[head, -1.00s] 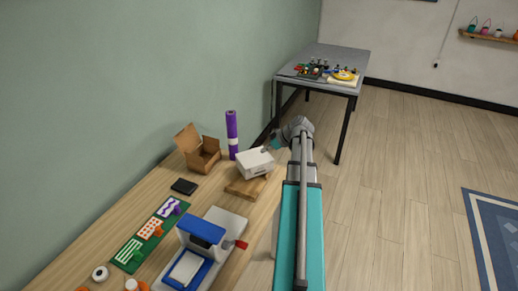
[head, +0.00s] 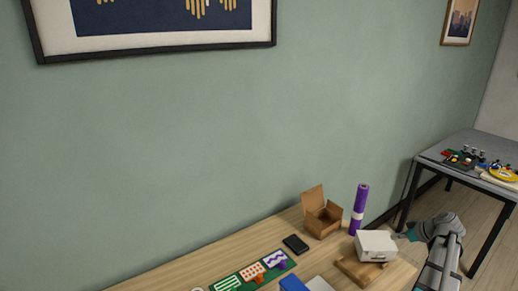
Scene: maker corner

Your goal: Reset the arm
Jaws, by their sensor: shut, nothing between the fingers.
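My arm (head: 440,268) reaches in from the lower right corner of the head view. My gripper (head: 403,236) is at its end, pointing left, shut and empty. It is small in the picture, beside the upper right edge of a white box (head: 375,249). I cannot tell whether it touches the box. The white box sits on a wooden block (head: 352,270) near the right end of the wooden table (head: 245,258).
An open cardboard box (head: 322,220), a purple roll (head: 359,208) and a black phone-like slab (head: 296,244) stand left of the gripper. A green board (head: 242,285) with patterned cards lies nearer. A grey table (head: 490,150) with small parts is at right. Framed pictures hang on the wall.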

